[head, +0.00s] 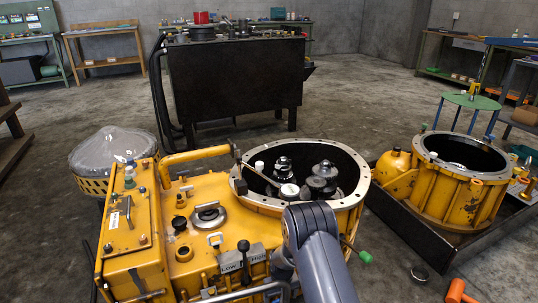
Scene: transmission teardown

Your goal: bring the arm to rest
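My grey arm (322,262) rises from the bottom edge in the head view, right of centre. Its rounded joint stands in front of the near rim of the yellow transmission housing (222,245). A further grey part of the arm shows just left of that joint, low in the picture. I cannot make out my gripper or its fingertips. The housing's round flanged opening (358,193) lies behind the joint, with several dark and silver parts standing inside it. Whether the arm touches the housing cannot be told.
A second yellow casing (450,205) sits in a dark tray (400,222) at the right. A black workbench (235,85) stands behind the housing. Open floor (345,95) lies beyond.

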